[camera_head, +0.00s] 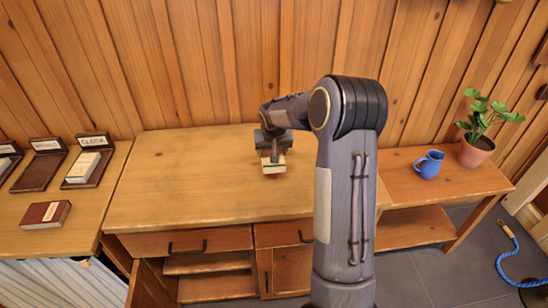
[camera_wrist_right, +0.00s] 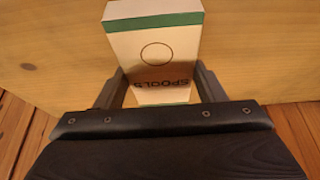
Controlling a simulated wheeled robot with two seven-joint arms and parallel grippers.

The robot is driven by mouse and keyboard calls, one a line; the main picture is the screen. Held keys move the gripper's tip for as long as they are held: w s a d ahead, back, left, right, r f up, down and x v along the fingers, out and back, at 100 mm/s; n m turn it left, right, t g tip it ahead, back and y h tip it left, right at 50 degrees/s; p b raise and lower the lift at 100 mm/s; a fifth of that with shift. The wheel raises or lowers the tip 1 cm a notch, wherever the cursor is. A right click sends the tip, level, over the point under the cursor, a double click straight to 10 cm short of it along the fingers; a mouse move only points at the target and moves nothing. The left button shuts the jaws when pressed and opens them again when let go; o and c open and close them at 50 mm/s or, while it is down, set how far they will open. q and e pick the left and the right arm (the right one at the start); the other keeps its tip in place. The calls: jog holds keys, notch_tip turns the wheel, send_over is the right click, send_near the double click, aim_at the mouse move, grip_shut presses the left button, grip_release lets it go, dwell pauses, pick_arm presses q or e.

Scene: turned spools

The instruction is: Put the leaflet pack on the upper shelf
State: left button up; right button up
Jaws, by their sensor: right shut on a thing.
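My right gripper (camera_head: 273,152) is shut on a white pack (camera_head: 274,168) with a green band. In the right wrist view the pack (camera_wrist_right: 155,52) sits between both fingers, and its face shows a circle and the word SPOOLS. The pack is over the back part of the wooden cabinet top (camera_head: 180,185); I cannot tell whether it touches the top. An open cabinet section below shows an upper shelf board (camera_head: 205,262) and a lower board (camera_head: 215,286). A low unit at the right also has an upper board (camera_head: 465,185) and a lower one (camera_head: 410,228). My left gripper is not in view.
A blue mug (camera_head: 428,164) and a potted plant (camera_head: 476,150) stand on the right unit's upper board; its lower board is empty. A red box (camera_head: 46,214) and several display stands occupy the left table. The cabinet top is otherwise clear. A blue rope (camera_head: 508,255) lies on the floor.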

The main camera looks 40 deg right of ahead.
jog(key=shift+d+f, duration=0.2)
jog(key=f, duration=0.3)
jog(key=shift+d+f, duration=0.2)
jog(key=shift+d, duration=0.05)
jog(key=shift+f, duration=0.1)
jog(key=shift+f, duration=0.1)
jog(key=o, duration=1.1)
jog(key=shift+c, duration=0.2)
